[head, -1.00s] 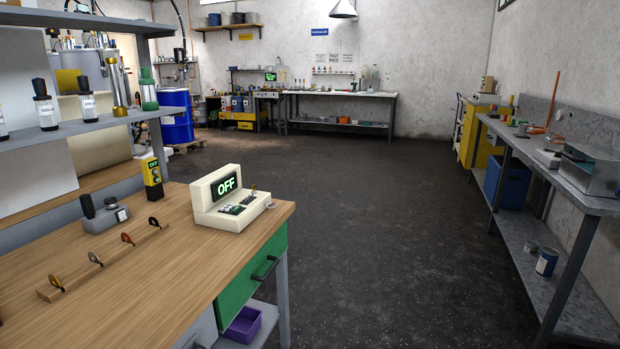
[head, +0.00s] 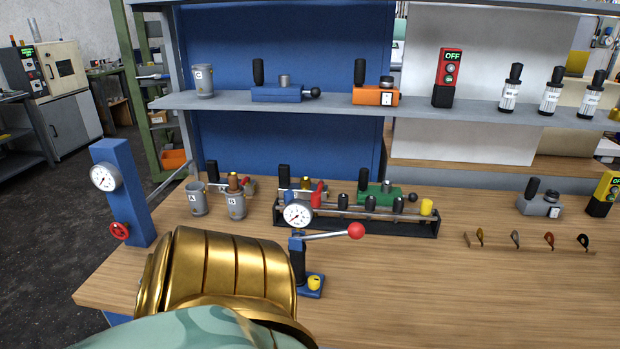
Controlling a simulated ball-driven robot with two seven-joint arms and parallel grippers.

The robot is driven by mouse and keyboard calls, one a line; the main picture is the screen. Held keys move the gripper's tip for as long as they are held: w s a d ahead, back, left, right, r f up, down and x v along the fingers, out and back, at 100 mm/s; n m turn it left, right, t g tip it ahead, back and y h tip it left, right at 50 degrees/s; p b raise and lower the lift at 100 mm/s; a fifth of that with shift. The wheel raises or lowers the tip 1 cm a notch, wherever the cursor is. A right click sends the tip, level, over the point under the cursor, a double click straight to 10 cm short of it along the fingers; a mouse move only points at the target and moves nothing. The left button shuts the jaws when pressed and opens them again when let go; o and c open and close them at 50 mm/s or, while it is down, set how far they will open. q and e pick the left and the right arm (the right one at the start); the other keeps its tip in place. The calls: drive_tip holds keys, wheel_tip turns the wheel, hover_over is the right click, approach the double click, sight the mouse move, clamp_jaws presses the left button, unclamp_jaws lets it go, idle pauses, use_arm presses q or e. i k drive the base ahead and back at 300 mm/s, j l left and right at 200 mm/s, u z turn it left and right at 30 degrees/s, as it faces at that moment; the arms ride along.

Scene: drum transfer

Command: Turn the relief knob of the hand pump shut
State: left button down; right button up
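Two gauge-bearing devices stand on the wooden bench, and I cannot tell for certain which is the hand pump. The tall blue column (head: 122,195) at the left edge has a round gauge (head: 105,177), a grey bar slanting up right and a red knob (head: 119,230) low on its front. The small device in the middle has a blue base (head: 312,291), a dark post, a white gauge (head: 298,213), a lever with a red ball (head: 356,230) and a yellow knob (head: 314,282) on its base. Neither gripper is in view.
A gold ribbed part with teal below fills the bottom left, hiding some bench. Grey cups (head: 237,205) and a black rack (head: 420,226) stand behind the small device. A shelf (head: 425,108) with valves and bottles runs above. The right bench front (head: 480,300) is clear.

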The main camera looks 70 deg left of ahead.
sight(313, 281)
drive_tip(key=j+u, duration=0.1)
drive_tip(key=u, duration=2.1)
drive_tip(key=k+l+z, duration=0.1)
drive_tip(key=l, duration=0.25)
drive_tip(key=k+l+z, duration=0.1)
drive_tip(key=l, duration=0.25)
drive_tip(key=k+l, duration=0.2)
drive_tip(key=l, duration=0.2)
drive_tip(key=k+l+z, duration=0.15)
drive_tip(key=l, duration=0.2)
drive_tip(key=k+l+z, duration=0.1)
drive_tip(key=l, duration=0.3)
